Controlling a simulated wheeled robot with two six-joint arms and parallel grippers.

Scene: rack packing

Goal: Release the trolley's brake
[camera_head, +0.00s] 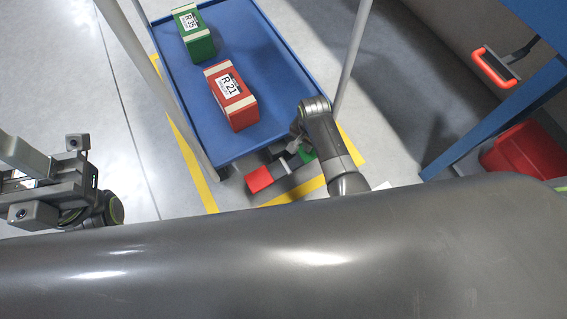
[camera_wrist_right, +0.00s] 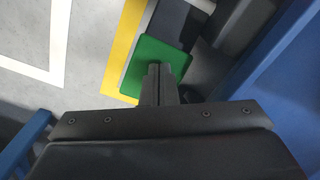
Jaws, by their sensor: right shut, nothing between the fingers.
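The trolley (camera_head: 285,100) has a blue deck. At its near end sit two brake pedals, a red pedal (camera_head: 259,179) at the left and a green pedal (camera_head: 308,155) at the right. My right gripper (camera_head: 295,146) reaches down beside the deck's near corner, partly hidden by its own arm. In the right wrist view its shut, empty fingers (camera_wrist_right: 158,70) overlap the green pedal (camera_wrist_right: 176,53). Whether they touch it I cannot tell. My left gripper (camera_head: 40,185) is at the left edge, away from the trolley; its jaws are unclear.
A green box (camera_head: 197,40) and a red box (camera_head: 236,108) stand on the deck. Grey posts rise at its corners. Yellow floor tape (camera_head: 190,160) frames the trolley. A blue frame (camera_head: 500,117), a red bin (camera_head: 520,152) and an orange-red handle (camera_head: 490,68) are at the right.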

